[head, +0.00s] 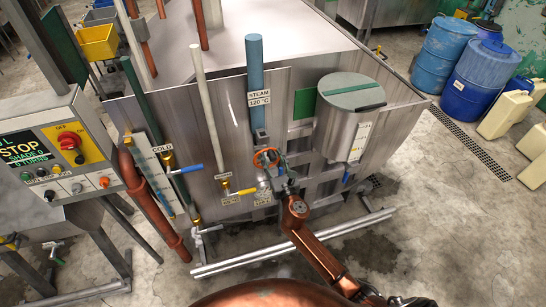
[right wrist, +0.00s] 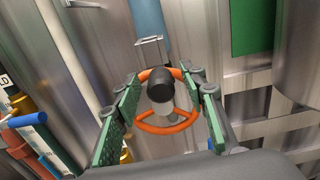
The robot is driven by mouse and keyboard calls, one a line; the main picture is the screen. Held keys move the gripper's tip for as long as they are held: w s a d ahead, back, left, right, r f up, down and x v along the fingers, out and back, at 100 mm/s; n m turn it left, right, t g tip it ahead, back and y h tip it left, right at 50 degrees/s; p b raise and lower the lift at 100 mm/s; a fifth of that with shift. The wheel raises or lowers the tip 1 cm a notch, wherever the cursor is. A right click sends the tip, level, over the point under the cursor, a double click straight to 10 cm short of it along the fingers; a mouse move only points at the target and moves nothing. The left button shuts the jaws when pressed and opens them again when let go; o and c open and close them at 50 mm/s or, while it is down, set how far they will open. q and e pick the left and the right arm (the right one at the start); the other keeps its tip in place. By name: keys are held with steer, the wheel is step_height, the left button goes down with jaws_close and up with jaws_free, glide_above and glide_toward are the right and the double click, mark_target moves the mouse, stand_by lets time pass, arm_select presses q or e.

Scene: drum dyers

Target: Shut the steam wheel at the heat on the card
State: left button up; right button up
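The orange-red steam wheel (head: 266,158) is on the metal front below the blue steam pipe (head: 255,58). A sign on that pipe (head: 259,98) reads STEAM 120 °C. My right gripper (head: 273,174) is at the wheel. In the right wrist view the wheel (right wrist: 165,128) lies between the two green fingers of my right gripper (right wrist: 163,88), around a black hub. The fingers stand wide apart, one on each side of the rim. I cannot tell whether they touch it. My left gripper is not in view.
A control box (head: 58,150) at left shows STOP, SHADE 0 and 0 TURNS. A blue-handled COLD valve (head: 187,169) and a yellow-handled valve (head: 240,192) are left of the wheel. A grey cylinder (head: 350,115) is close on the right. Blue drums (head: 480,75) stand far right.

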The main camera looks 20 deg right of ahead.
steer(key=shift+c, duration=0.3)
jaws_close()
stand_by(0.5)
